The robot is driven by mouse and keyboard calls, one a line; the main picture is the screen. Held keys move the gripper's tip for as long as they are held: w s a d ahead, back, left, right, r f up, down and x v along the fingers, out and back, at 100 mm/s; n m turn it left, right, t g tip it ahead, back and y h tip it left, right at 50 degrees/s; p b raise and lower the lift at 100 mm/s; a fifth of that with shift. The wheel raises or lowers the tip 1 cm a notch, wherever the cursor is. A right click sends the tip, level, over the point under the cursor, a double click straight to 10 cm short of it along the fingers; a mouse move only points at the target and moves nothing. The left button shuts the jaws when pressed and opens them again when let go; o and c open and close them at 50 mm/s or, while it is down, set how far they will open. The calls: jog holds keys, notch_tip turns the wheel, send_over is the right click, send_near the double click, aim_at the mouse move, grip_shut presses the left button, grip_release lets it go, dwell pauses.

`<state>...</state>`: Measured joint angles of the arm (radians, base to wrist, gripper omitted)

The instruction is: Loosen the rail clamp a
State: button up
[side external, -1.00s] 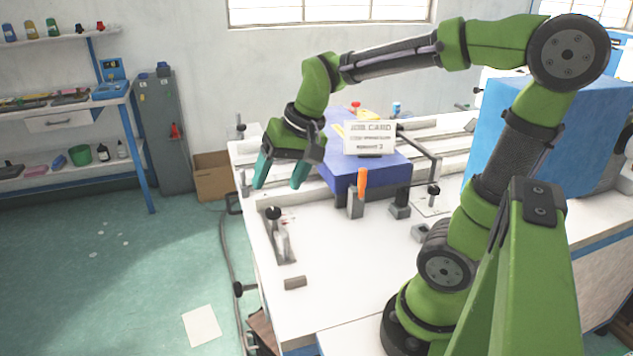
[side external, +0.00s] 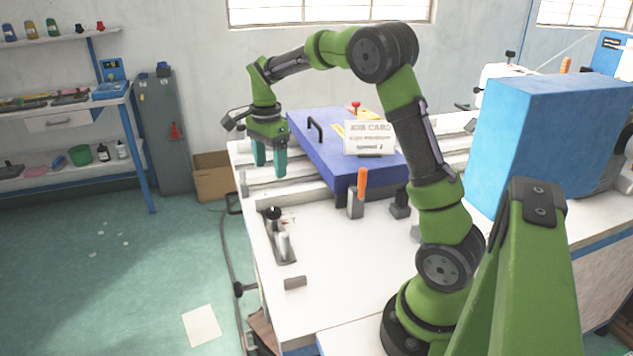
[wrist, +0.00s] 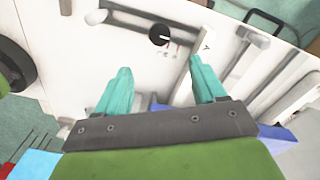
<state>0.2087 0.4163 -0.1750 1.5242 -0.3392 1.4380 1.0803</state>
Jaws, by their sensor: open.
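My gripper (side external: 270,172) has two teal fingers, open and empty. It points down over the left end of the pale rails (side external: 308,190), left of the blue block. In the wrist view its fingers (wrist: 160,68) are spread, and a black round knob (wrist: 159,35) with small red marks by it shows beyond the gap. A clamp-like fitting with a black knob (side external: 273,212) and a pale upright post stands on a plate on the white table, in front of the gripper and apart from it. No label shows which fitting is rail clamp a.
The blue block (side external: 325,150) carries a job card (side external: 369,137) and a black handle (side external: 315,129). An orange-handled fitting (side external: 361,183) stands at its front. A small grey block (side external: 295,282) lies on the white table (side external: 345,265), whose front middle is mostly clear. A large blue box (side external: 530,140) stands right.

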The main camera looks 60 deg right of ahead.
aim_at(274, 210)
notch_tip(274, 210, down, 13)
dwell(0.3)
jog(key=c, duration=1.1)
